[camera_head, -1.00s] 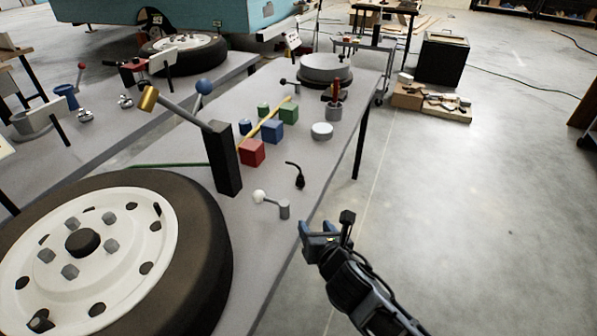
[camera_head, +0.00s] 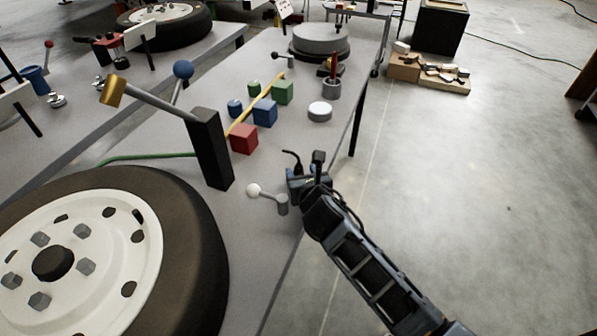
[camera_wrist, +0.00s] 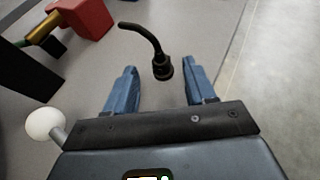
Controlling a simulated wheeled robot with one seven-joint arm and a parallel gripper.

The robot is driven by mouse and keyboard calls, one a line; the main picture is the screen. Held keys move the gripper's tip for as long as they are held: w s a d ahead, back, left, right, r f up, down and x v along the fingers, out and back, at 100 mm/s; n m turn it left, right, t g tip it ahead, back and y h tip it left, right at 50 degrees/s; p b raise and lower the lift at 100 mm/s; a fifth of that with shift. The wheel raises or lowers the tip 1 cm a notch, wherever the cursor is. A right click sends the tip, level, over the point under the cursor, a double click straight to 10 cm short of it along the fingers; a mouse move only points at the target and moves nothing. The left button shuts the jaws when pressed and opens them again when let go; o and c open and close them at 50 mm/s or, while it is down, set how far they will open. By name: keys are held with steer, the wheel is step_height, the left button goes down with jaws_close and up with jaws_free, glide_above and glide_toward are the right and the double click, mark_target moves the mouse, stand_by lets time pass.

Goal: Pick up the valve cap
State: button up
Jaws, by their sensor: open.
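The valve cap (camera_wrist: 161,66), as I take it, is a small black round piece with a long curved tail, lying on the grey bench. In the wrist view its round end is between the tips of my blue fingers, or just beyond them, nearer the right finger, and its tail curves up to the left. My gripper (camera_wrist: 161,82) is open with a gap on both sides of the cap. In the head view only the curved tail (camera_head: 292,158) shows, behind my gripper (camera_head: 296,182), which hides the round end.
A white-knobbed grey lever (camera_head: 268,195) stands close to the left of my gripper. A black post (camera_head: 211,150) with a gold-ended arm, a red cube (camera_head: 243,139) and a large wheel (camera_head: 190,230) are farther left. The bench's right edge is close by.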

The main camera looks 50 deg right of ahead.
mark_target(300, 168)
steer(key=b+x, duration=0.2)
steer(key=x, duration=0.1)
steer(key=shift+w+d+f+b, duration=0.1)
steer(key=shift+d+f+b, duration=0.1)
steer(key=shift+f+b, duration=0.1)
steer(key=shift+w+d+f+b, duration=0.1)
steer(key=shift+w+d+b, duration=0.25)
steer(key=shift+w, duration=0.15)
jaws_close()
